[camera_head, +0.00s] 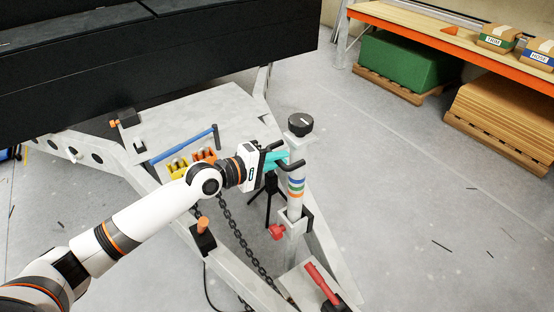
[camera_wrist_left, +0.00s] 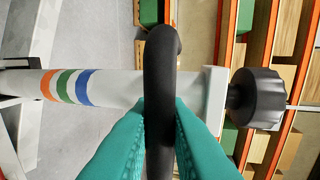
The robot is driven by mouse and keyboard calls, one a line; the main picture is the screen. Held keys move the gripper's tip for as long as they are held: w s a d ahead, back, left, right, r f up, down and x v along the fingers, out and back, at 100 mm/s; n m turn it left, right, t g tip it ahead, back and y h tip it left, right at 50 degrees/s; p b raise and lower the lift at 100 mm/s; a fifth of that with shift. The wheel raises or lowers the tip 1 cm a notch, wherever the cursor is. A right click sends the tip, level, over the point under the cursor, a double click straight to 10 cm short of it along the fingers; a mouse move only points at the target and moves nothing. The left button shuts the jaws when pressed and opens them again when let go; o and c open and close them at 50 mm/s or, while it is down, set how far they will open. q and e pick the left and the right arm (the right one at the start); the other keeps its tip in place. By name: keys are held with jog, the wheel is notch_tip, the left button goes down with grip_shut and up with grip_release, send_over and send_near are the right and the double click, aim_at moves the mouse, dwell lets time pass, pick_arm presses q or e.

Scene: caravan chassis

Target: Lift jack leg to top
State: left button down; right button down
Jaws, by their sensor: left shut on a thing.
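The jack leg (camera_head: 296,172) is a pale grey upright tube with orange, green and blue bands and a black knob (camera_head: 300,124) on top. It stands in a clamp with a red knob (camera_head: 277,232) on the chassis frame. My left gripper (camera_head: 276,160) reaches it from the left, its teal fingers shut on the black handle on the leg's side. In the left wrist view the handle (camera_wrist_left: 162,62) passes between the teal fingers, in front of the banded tube (camera_wrist_left: 120,88). The leg's lower end is hidden. My right gripper is not in view.
The grey A-frame chassis (camera_head: 244,268) runs around the leg, with a hanging chain (camera_head: 238,234) and a red lever (camera_head: 322,284) near the front. A blue bar (camera_head: 184,145) and small yellow and orange boxes lie behind my gripper. Open floor lies to the right, before shelving.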

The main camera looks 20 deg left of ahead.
pick_arm(q)
jog(key=shift+w+r, duration=0.15)
jog(key=shift+r, duration=0.65)
jog(key=c, duration=1.5)
grip_release()
jog(key=shift+o, duration=0.2)
jog(key=shift+f, duration=0.2)
jog(key=shift+f, duration=0.1)
jog(key=shift+s+a, duration=0.15)
jog(key=shift+s, duration=0.1)
jog(key=b+v, duration=0.3)
jog(key=v, duration=0.8)
jog(key=shift+s+a, duration=0.2)
jog(key=shift+s, duration=0.1)
